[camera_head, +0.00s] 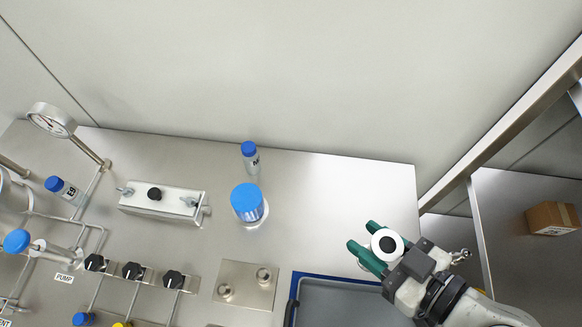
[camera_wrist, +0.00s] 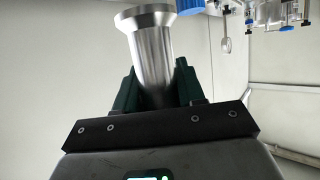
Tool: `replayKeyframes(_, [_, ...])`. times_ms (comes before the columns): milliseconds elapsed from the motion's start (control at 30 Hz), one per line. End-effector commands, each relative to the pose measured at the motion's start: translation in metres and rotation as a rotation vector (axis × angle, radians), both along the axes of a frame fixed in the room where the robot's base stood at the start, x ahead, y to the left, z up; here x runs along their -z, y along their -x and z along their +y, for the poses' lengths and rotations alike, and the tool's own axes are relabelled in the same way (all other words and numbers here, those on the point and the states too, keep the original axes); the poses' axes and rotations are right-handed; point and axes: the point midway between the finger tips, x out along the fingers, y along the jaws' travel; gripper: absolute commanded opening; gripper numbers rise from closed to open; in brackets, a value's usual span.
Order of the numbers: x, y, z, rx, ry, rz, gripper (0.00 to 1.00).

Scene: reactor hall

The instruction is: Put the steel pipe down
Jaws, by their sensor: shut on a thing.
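My gripper (camera_head: 369,243) has green fingers and is at the lower right in the head view, over the right part of the steel bench (camera_head: 330,200). It is shut on the steel pipe (camera_head: 376,246), whose round flanged end faces the camera as a pale ring with a dark bore. In the wrist view the pipe (camera_wrist: 153,60) is a shiny flanged cylinder between the green fingers (camera_wrist: 153,85). Its lower end is hidden by the gripper. Whether the pipe touches the bench is hard to tell.
A grey tray with a blue edge (camera_head: 335,277) lies just left of and below the gripper. A blue-capped jar (camera_head: 247,203) and a small bottle (camera_head: 250,158) stand further left. Valves, a gauge (camera_head: 52,120) and piping fill the left. A steel frame post (camera_head: 500,130) rises right.

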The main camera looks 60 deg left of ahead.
Motion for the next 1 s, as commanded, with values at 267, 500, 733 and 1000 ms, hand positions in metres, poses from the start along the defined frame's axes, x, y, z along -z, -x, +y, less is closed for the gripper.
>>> replayKeyframes(267, [0.006, 0.0, 0.0, 0.0, -0.002, -0.003, 0.0])
replayKeyframes(500, [0.018, -0.028, 0.013, -0.002, -0.002, -0.002, 0.0])
replayKeyframes(733, [0.04, -0.073, 0.033, 0.0, -0.001, 0.0, 0.0])
replayKeyframes(1000, [0.078, -0.108, 0.049, -0.001, -0.001, 0.002, 0.0])
